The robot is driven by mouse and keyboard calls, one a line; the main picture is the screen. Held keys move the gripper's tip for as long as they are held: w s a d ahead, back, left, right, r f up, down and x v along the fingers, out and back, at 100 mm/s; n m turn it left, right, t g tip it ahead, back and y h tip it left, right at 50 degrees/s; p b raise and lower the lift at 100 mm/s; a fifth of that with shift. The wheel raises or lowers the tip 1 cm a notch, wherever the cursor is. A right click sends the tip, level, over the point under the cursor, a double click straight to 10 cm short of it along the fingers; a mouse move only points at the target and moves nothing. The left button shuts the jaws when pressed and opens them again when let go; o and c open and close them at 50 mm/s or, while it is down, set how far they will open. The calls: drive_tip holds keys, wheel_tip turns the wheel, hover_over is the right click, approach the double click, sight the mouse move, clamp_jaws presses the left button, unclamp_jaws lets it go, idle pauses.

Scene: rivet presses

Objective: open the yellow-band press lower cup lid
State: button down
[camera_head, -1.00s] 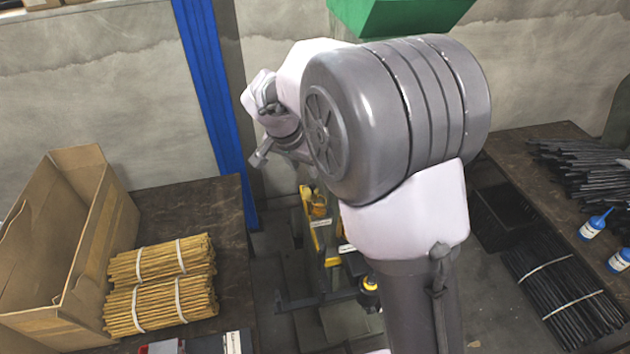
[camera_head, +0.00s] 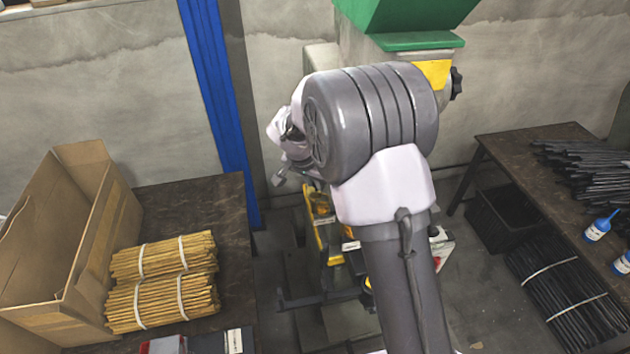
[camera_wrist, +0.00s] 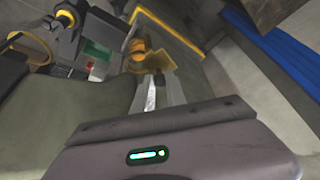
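The yellow-band press stands behind my arm, with its yellow band (camera_head: 433,72) showing below a green hopper (camera_head: 420,15). Its lower part shows a yellow frame with an orange-amber cup-like part (camera_head: 322,204), partly hidden by my arm. What looks like the same amber part (camera_wrist: 139,54) is ahead in the wrist view; I cannot make out its lid's state. My gripper (camera_head: 279,178) is above and left of it in the head view, apart from it. In the wrist view my gripper (camera_wrist: 151,95) shows a narrow finger tip below the amber part; its opening is unclear.
A blue post (camera_head: 213,90) stands close left of my wrist. The left table (camera_head: 195,195) holds a cardboard box (camera_head: 120,225) and bundled tan rods (camera_head: 165,290). The right table (camera_head: 510,150) holds dark rods and bottles. A black crate (camera_head: 500,220) stands on the floor.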

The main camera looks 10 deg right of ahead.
drive_tip(key=shift+w+a+f+n+b, duration=0.1)
drive_tip(key=shift+n+b, duration=0.3)
drive_tip(key=shift+n, duration=0.1)
drive_tip(key=n, duration=0.2)
drive_tip(key=a+n+t+y, duration=0.1)
drive_tip(key=shift+n, duration=0.4)
drive_tip(key=c, duration=1.4)
unclamp_jaws()
drive_tip(key=shift+r, duration=0.2)
drive_tip(key=shift+d+p+v, duration=0.2)
drive_tip(key=shift+p+v, duration=0.3)
drive_tip(key=shift+v, duration=3.8)
drive_tip(key=shift+d+p+v, duration=0.15)
drive_tip(key=shift+p+v, duration=0.3)
drive_tip(key=shift+v, duration=3.9)
